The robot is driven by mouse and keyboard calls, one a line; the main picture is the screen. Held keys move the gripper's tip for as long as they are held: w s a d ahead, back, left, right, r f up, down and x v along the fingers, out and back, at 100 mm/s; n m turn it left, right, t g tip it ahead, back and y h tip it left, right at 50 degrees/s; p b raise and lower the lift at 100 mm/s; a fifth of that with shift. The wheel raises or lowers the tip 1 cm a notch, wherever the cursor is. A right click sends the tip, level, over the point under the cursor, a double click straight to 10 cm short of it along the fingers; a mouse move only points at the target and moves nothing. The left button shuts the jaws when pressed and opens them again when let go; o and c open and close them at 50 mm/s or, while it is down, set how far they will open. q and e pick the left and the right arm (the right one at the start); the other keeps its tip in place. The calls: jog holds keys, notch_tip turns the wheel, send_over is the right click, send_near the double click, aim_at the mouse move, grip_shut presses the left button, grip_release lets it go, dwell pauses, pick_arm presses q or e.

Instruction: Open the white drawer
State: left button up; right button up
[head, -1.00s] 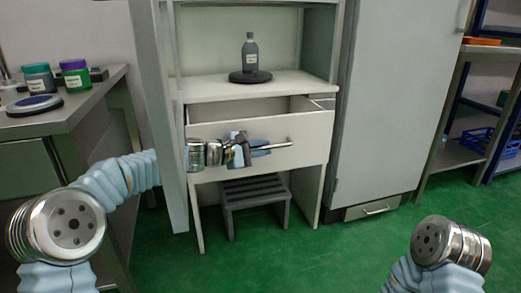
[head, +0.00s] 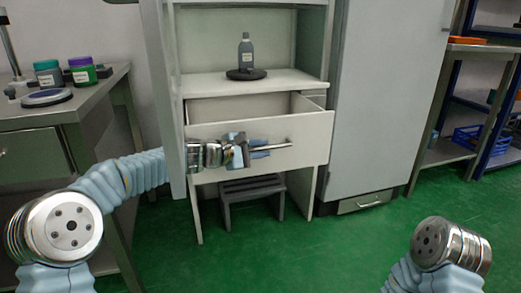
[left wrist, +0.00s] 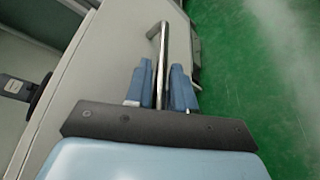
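The white drawer (head: 309,132) stands partly open under the cabinet's shelf, and its hollow inside shows behind the front panel. A metal bar handle (head: 284,146) runs across its front. My left gripper (head: 260,149) is at the handle, with its blue fingers on either side of the bar. In the left wrist view the handle (left wrist: 159,40) passes between the two fingers (left wrist: 160,88), which are closed on it. The drawer front (left wrist: 105,65) shows to the left there. My right gripper is out of view; only part of my right arm shows at lower right.
A grey bottle (head: 246,56) stands on a dark round base (head: 246,74) on the shelf above. A grey step stool (head: 251,186) is under the drawer. Green floor in front is clear.

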pick_arm(q)
jog(key=v, duration=1.3)
jog(key=shift+s+a, duration=0.2)
jog(key=shift+a, duration=0.15)
